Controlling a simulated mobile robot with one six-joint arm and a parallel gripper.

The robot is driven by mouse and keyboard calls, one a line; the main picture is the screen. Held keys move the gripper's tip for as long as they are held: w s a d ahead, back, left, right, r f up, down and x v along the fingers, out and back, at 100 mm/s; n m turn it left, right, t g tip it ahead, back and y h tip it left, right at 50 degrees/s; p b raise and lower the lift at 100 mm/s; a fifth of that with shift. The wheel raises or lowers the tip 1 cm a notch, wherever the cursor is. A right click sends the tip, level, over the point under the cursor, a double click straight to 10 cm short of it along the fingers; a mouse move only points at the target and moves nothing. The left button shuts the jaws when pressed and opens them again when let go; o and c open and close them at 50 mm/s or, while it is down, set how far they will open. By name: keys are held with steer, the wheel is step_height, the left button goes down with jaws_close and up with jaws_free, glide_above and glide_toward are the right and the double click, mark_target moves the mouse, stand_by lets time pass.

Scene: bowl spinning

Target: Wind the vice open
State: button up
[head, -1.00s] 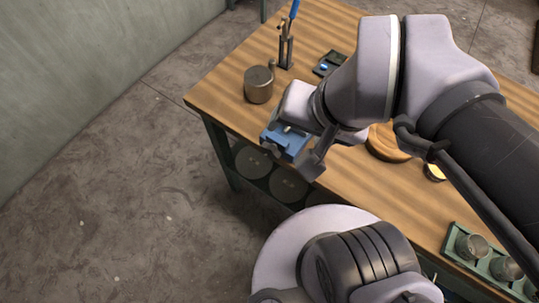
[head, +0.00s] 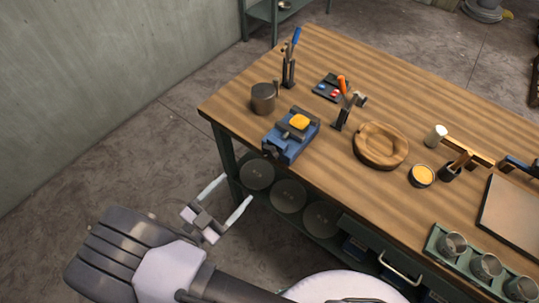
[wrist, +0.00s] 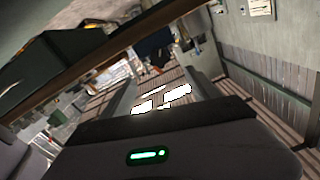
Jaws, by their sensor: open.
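The blue vice (head: 289,141) stands at the left front edge of the wooden workbench (head: 335,155) in the head view. A yellow piece (head: 299,121) is at the top of the vice, at or between its jaws; I cannot tell how tightly it sits. A dark part (head: 270,152) shows at the vice's front end, and the winding handle is not clear. My gripper (head: 237,188) is open and empty, in front of the bench edge and below-left of the vice, apart from it. I cannot make out the vice in the wrist view.
A holder with an orange-handled tool (head: 341,105) and a round wooden bowl form (head: 381,145) are to the right. Round discs (head: 289,195) fill the shelf below.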

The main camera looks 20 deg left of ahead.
mark_target(268, 155)
steer(key=b+x, duration=0.1)
steer(key=x, duration=1.2)
steer(key=shift+w+d, duration=0.2)
steer(key=shift+w, duration=0.1)
steer(key=c, duration=1.4)
steer(key=shift+o, duration=0.2)
